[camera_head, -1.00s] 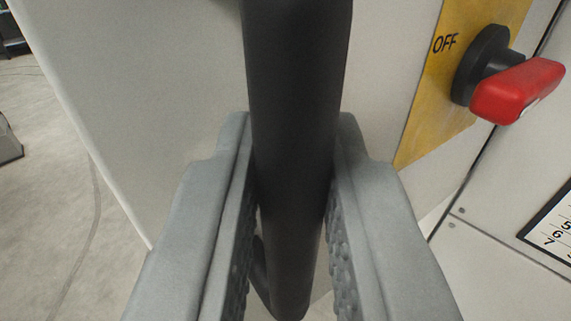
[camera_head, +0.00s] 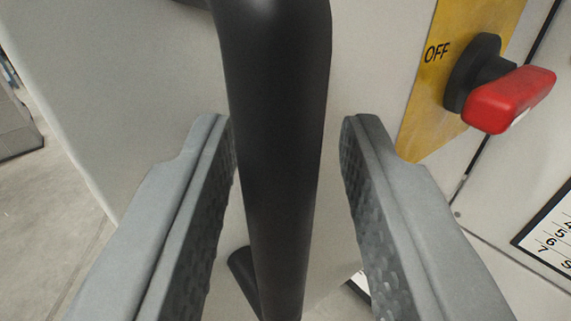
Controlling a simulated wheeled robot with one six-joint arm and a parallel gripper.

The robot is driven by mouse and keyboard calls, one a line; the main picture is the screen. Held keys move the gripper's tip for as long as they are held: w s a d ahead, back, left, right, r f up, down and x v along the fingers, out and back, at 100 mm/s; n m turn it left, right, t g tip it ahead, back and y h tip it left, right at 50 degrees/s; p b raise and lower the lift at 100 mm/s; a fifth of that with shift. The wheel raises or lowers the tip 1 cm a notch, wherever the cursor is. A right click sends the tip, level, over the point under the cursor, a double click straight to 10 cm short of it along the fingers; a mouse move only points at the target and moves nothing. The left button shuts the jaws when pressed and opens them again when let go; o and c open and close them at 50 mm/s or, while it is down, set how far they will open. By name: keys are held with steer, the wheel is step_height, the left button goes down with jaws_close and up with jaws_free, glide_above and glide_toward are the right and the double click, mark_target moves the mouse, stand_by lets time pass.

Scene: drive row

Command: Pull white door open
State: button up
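The white door (camera_head: 130,95) fills the left and middle of the view, and its left edge stands out over the floor. A thick black bar handle (camera_head: 278,150) runs upright in front of it, with its bent upper end at the top and a lower mount showing below. My gripper (camera_head: 287,125) is open around the handle, one grey finger on each side. A clear gap shows between the right finger and the handle. The left finger is close to the handle, and I cannot tell whether it touches.
A red rotary switch (camera_head: 510,98) sticks out at the right on a yellow plate (camera_head: 425,105) marked OFF. A white label with numbers (camera_head: 550,235) is at the far right. Grey floor (camera_head: 40,215) is open at the left, with a grey object (camera_head: 15,115) at its edge.

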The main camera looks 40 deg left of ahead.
steer(key=shift+s+f, duration=0.1)
steer(key=shift+f, duration=0.1)
stand_by(0.4)
steer(key=v, duration=1.7)
steer(key=shift+d, duration=0.2)
steer(key=s+a+r+m+t+h, duration=0.2)
steer(key=r+t+h, duration=0.25)
steer(key=r, duration=0.35)
steer(key=s+a+r+m+t+h, duration=0.2)
steer(key=a+r+t+h, duration=0.1)
steer(key=r+h, duration=0.3)
steer(key=s+a+m+g+h, duration=0.1)
steer(key=s+a+m, duration=0.1)
steer(key=s, duration=0.5)
steer(key=s+a+m+g, duration=0.2)
steer(key=s+a, duration=0.1)
steer(key=s, duration=0.4)
steer(key=shift+s+a+f+m+h, duration=0.25)
steer(key=shift+s+f+m+h, duration=0.1)
steer(key=shift+f, duration=0.1)
